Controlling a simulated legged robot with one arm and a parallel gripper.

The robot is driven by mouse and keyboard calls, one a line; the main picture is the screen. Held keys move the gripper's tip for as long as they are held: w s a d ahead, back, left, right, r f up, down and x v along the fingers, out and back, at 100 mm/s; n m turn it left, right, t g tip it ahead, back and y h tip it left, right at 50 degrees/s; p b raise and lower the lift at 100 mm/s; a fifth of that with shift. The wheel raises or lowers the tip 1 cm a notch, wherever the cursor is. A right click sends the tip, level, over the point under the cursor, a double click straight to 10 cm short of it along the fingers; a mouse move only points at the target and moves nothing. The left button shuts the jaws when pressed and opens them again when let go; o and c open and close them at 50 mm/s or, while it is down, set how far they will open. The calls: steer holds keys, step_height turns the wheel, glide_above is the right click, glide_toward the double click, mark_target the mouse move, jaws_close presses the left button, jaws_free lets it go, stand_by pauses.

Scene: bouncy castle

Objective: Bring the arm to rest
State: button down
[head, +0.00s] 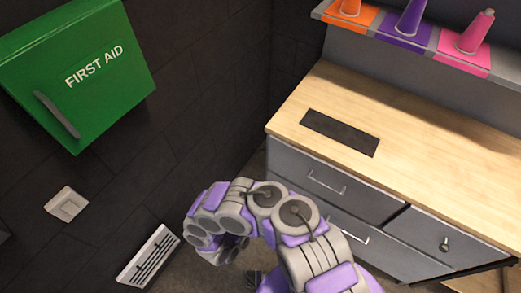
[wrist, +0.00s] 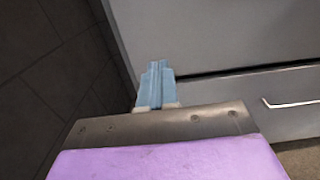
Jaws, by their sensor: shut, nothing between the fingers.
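My arm is folded in front of the drawer cabinet (head: 340,184) in the head view, with its purple and grey links below the worktop's front edge. My gripper (wrist: 158,66) shows in the wrist view as light blue fingers held together, with nothing between them. The fingers point towards the grey drawer fronts (wrist: 215,35). In the head view the fingers are hidden or too small to make out.
A wooden worktop (head: 440,160) with a dark inset plate (head: 340,132) is at the right. A green first aid cabinet (head: 80,70), a switch (head: 66,204) and a vent (head: 148,257) are on the dark left wall.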

steer(key=w+d+r+m+g+h, duration=0.35)
steer(key=d+r, duration=0.25)
steer(key=r, duration=0.3)
steer(key=w+d+r+m+g+h, duration=0.2)
steer(key=d+r+m+h, duration=0.35)
steer(key=r, duration=0.35)
steer(key=s+d+r+m+g, duration=0.3)
steer(key=d+r+m+g, duration=0.25)
steer(key=r, duration=0.25)
steer(key=s+d+r+m+g, duration=0.3)
steer(key=d+r+m+g, duration=0.15)
steer(key=r+g, duration=0.2)
steer(key=s+d+r+m+g+y, duration=0.15)
steer(key=s+r+m+y, duration=0.25)
steer(key=s, duration=0.4)
steer(key=s+d+r+m+g+y, duration=0.1)
steer(key=s+r+m+g+y, duration=0.3)
steer(key=s, duration=0.4)
steer(key=s+a+r+m+t+y, duration=0.2)
steer(key=s+a+t+y, duration=0.4)
steer(key=s+a+y, duration=0.4)
steer(key=s+a, duration=0.1)
steer(key=a, duration=0.2)
steer(key=shift+r+y, duration=0.35)
steer(key=shift+y, duration=0.05)
